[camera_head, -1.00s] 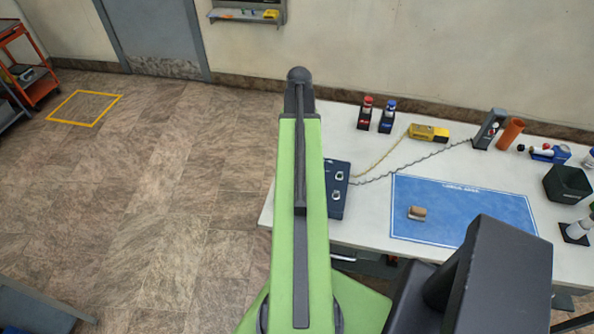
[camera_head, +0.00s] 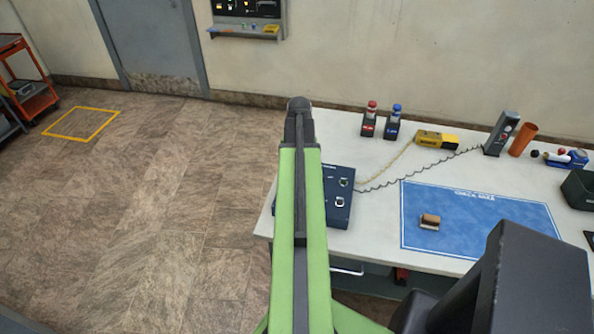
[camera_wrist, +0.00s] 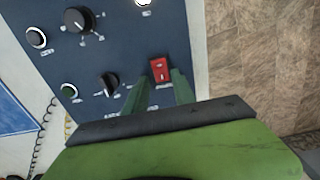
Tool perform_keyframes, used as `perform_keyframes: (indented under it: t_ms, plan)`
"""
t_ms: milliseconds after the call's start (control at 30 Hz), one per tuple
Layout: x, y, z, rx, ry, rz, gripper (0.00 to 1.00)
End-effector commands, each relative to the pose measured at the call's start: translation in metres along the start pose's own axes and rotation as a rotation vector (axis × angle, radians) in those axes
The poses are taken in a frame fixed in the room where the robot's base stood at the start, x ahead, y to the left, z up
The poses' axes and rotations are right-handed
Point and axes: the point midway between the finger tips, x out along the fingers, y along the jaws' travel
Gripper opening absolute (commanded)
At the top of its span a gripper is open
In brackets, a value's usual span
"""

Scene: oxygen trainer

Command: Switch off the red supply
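In the wrist view, a dark blue control panel (camera_wrist: 110,45) carries a red rocker switch (camera_wrist: 159,70) near its right edge. My gripper (camera_wrist: 157,90) is open, with one green finger to the lower left of the switch and the other to its lower right. In the head view, the panel (camera_head: 338,208) lies on the bench, partly hidden behind my green arm, and my gripper is hidden. A red-topped unit (camera_head: 369,120) stands at the back of the bench.
The panel also has black knobs (camera_wrist: 77,19) and round fittings (camera_wrist: 36,38). On the bench (camera_head: 380,235) are a blue-topped unit (camera_head: 393,122), a yellow device (camera_head: 437,139) with a cord, and a blue mat (camera_head: 470,215) holding a small brown block (camera_head: 430,221). Open floor lies left.

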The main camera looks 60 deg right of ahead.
Motion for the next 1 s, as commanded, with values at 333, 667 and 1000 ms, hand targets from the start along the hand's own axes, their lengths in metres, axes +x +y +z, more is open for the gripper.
perform_keyframes:
  t_ms: [333, 667, 1000]
  plan:
    - [0.0, 0.002, 0.0, 0.001, 0.0, 0.003, 0.0]
    - [0.0, 0.004, 0.011, 0.001, 0.145, 0.007, 0.0]
    - [-0.002, 0.005, 0.009, 0.003, 0.258, 0.008, 0.0]
